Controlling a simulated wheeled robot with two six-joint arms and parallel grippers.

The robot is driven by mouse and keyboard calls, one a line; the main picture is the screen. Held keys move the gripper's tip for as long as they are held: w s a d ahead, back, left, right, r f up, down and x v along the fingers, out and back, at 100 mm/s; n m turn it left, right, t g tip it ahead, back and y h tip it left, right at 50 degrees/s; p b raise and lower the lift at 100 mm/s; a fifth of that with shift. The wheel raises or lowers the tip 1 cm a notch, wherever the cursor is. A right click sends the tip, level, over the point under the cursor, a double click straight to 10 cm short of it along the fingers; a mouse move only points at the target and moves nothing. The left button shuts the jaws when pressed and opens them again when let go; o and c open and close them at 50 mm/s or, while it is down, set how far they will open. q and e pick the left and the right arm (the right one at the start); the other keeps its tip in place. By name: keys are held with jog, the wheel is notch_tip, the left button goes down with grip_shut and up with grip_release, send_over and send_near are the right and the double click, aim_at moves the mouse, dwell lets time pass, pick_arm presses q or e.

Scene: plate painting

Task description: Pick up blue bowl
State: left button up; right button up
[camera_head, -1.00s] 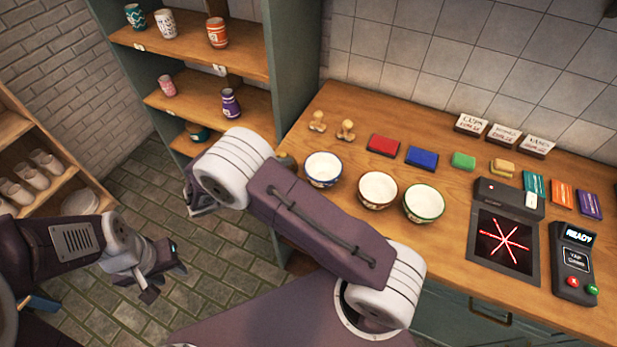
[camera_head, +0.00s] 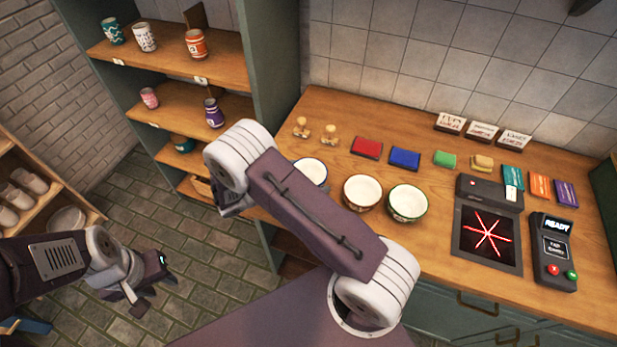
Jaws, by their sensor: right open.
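The blue bowl (camera_head: 314,168), white inside with a blue rim, stands upright on the wooden counter (camera_head: 440,210). It is the leftmost of three bowls, and my right arm covers its lower left part. My right arm crosses the middle of the view in front of the counter. My left gripper (camera_head: 140,288) hangs over the tiled floor at the lower left, far from the bowl. I see nothing in it, and its jaw opening is unclear.
A red-rimmed bowl (camera_head: 362,191) and a green-rimmed bowl (camera_head: 408,202) stand right of the blue one. Stamps (camera_head: 330,135), coloured pads (camera_head: 405,158) and a black device (camera_head: 489,238) are also on the counter. A shelf (camera_head: 180,105) with cups stands at the left.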

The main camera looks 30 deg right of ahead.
jog(key=c, duration=1.3)
jog(key=shift+r, duration=0.1)
jog(key=shift+c, duration=0.2)
